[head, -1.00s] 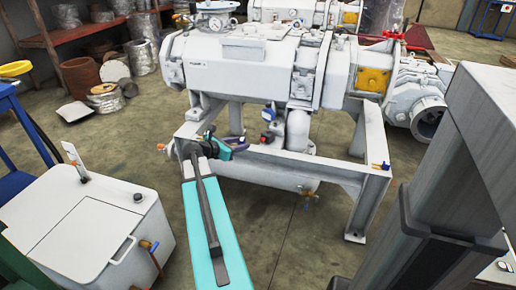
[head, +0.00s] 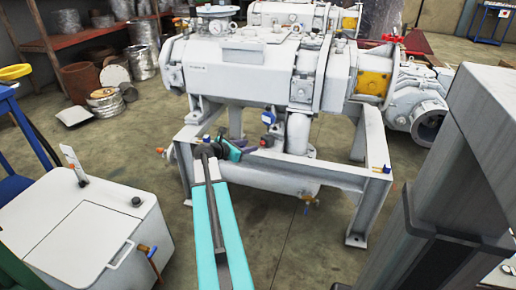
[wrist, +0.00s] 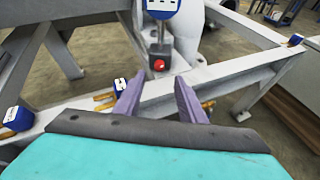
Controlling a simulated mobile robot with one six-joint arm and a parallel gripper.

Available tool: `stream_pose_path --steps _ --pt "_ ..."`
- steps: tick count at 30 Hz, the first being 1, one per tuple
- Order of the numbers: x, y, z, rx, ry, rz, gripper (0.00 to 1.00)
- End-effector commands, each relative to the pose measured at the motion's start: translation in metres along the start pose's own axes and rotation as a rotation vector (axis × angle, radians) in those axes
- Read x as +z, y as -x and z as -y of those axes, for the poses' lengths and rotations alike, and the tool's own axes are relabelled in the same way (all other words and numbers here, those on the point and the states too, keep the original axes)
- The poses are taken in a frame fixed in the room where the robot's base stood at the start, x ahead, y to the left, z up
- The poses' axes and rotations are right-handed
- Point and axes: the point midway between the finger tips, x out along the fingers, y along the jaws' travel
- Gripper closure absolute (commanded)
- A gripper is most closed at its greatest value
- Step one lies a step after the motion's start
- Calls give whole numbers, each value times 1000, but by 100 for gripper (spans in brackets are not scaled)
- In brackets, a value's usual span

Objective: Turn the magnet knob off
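No part is clearly labelled as the magnet knob. A red knob (wrist: 159,64) on a grey block stands on the white frame (wrist: 228,72), below a blue-and-white gauge-like piece (wrist: 162,8). The red knob also shows in the head view (head: 264,142). A small blue-and-white block (wrist: 120,85) with a brass-coloured end sits on the frame by the left finger, partly hidden. My gripper (wrist: 157,92) has two purple fingers spread apart, with nothing between them. The fingers point toward the frame; the red knob lies beyond the gap, apart from them.
Other blue blocks with brass ends sit at the left (wrist: 16,120) and right corner (wrist: 294,40) of the frame. The large grey pump (head: 240,70) stands above. A white cabinet (head: 70,235) is at left. Open floor (head: 300,250) lies before the frame.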

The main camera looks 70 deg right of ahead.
Motion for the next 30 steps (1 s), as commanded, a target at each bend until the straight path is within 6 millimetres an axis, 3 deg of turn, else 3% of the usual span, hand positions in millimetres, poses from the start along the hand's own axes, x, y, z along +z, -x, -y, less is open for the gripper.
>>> stream_pose_path --steps 15,21,30 --pt "-2 -72 -1 -1 0 0 63" --pt "-1 -83 -1 1 1 0 63" --pt "0 -85 0 1 1 0 63"
